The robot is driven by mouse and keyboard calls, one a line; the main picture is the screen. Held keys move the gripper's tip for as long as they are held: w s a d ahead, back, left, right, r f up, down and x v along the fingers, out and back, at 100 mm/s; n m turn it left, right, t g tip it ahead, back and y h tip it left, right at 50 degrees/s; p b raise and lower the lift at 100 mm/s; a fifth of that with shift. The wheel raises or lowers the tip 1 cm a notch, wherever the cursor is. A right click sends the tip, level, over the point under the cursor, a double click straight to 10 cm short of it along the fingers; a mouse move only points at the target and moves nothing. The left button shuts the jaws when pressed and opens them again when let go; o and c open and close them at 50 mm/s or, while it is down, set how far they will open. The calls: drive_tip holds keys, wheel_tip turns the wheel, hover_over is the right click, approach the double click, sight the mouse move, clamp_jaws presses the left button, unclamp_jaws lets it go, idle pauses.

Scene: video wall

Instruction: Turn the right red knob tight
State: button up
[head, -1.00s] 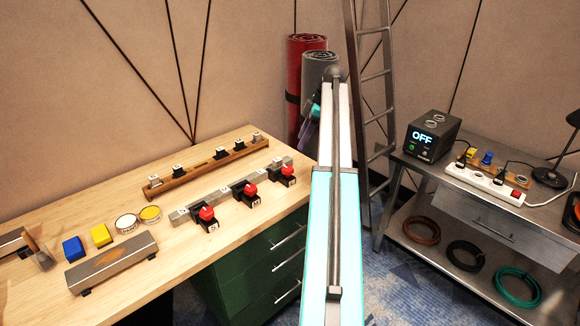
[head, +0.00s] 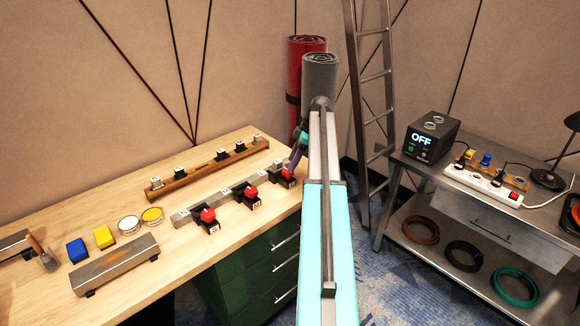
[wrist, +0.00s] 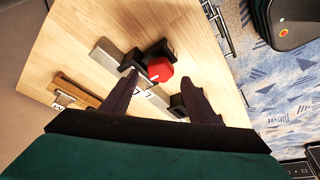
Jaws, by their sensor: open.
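The right red knob (head: 287,172) sits on its black clamp block at the right end of the grey metal rail (head: 228,191). In the wrist view the red knob (wrist: 160,70) lies between and just beyond the tips of my two dark fingers. My gripper (wrist: 160,80) is open, with one finger on each side of the knob and no clear contact. The middle red knob (head: 250,191) and the left red knob (head: 208,215) stand along the same rail.
A wooden rail (head: 208,169) with several small pieces lies behind on the wooden table (head: 120,185). Two round tins, sponges and a sharpening block (head: 112,264) lie to the left. Rolled mats (head: 321,75) and a ladder (head: 372,110) stand behind my arm.

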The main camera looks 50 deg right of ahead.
drive_tip(key=shift+p+x, duration=0.3)
drive_tip(key=shift+x, duration=1.55)
drive_tip(key=c, duration=1)
